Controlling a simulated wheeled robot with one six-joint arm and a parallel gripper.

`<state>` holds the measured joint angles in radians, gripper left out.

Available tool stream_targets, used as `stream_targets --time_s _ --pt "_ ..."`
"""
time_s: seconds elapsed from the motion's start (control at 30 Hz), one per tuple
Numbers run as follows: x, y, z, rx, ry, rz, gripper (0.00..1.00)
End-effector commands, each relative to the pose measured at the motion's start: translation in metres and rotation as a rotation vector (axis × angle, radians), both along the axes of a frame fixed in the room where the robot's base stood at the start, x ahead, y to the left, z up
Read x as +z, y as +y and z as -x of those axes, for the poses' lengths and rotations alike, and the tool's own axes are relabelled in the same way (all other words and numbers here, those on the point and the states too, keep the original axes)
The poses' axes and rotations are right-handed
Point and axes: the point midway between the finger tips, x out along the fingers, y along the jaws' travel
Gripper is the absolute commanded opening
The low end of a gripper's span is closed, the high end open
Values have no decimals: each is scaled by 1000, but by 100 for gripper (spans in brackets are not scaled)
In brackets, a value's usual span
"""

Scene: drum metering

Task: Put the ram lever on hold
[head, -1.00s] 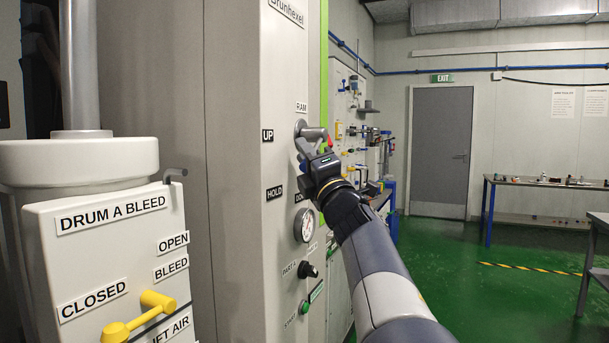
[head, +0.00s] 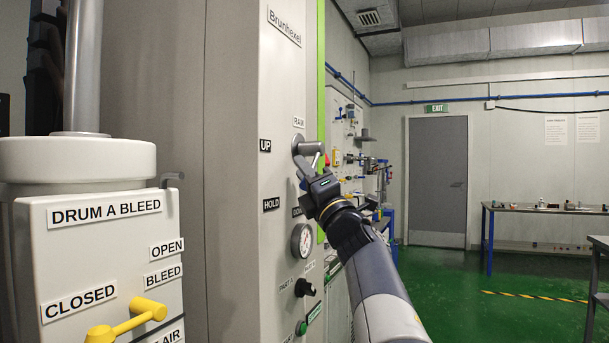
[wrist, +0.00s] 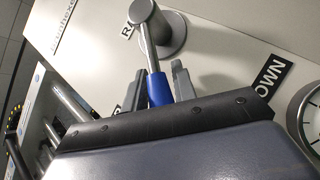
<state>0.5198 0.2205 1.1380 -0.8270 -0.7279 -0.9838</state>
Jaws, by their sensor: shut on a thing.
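The ram lever (head: 312,148) sits on the tall grey cabinet beneath the RAM label (head: 299,122). In the wrist view, its round hub (wrist: 165,32) carries a thin rod ending in a blue grip (wrist: 158,90). My gripper (head: 312,170) is at the lever, with its two fingers (wrist: 159,84) on either side of the blue grip, shut on it. The UP label (head: 265,146) and the HOLD label (head: 271,204) are left of the lever. The DOWN label (wrist: 270,82) is clear in the wrist view but partly covered in the head view. The lever's exact setting is hard to tell.
A pressure gauge (head: 302,241), a black knob (head: 304,288) and a green button (head: 301,327) sit below the lever. The drum A bleed panel (head: 60,255) with a yellow handle (head: 130,318) stands at left. Green floor (head: 440,285) is open at right.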

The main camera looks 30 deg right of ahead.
Motion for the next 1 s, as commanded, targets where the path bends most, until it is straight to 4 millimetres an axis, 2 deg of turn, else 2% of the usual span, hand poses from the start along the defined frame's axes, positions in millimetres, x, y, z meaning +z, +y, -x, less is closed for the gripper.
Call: stream_targets --time_s 0.07,0.1,0.33,0.67,0.77,1.0 --pt "0 0 0 0 1 0 0" --pt "0 0 0 0 1 0 29" --pt "0 0 0 0 1 0 48" --pt "-3 -1 4 -1 0 -1 48" --pt "-11 -2 13 -3 1 -1 48" --pt "-38 -7 48 -4 1 -1 48"
